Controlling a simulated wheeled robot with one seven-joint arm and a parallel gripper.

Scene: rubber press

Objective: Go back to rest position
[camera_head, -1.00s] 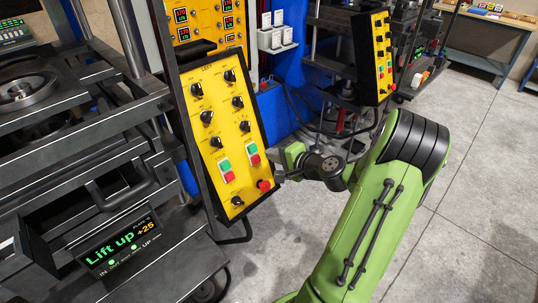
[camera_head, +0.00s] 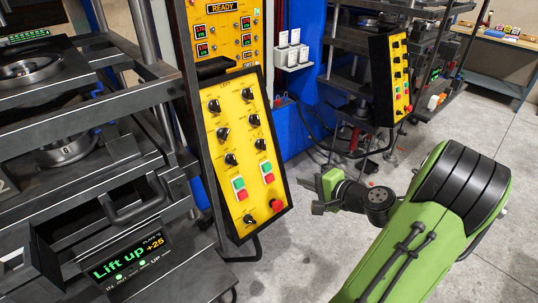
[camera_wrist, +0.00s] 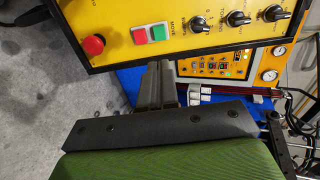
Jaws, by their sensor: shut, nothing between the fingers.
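My gripper (camera_head: 316,196) is in the middle of the head view, in front of and to the right of the yellow left control panel (camera_head: 238,150). Its fingers (camera_wrist: 158,85) are shut and empty in the wrist view, pointing toward the panel's edge and apart from it as far as I can tell. The panel carries black knobs, green and red buttons and a red mushroom button (camera_head: 277,205), which also shows in the wrist view (camera_wrist: 93,45). My green arm reaches in from the lower right.
The press (camera_head: 90,110) stands at left, with a display (camera_head: 131,257) reading "Lift up +25". An upper panel (camera_head: 221,32) reads "READY". A second yellow panel (camera_head: 398,75) and a workbench (camera_head: 500,55) stand behind. Grey floor (camera_head: 300,255) is open at centre and right.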

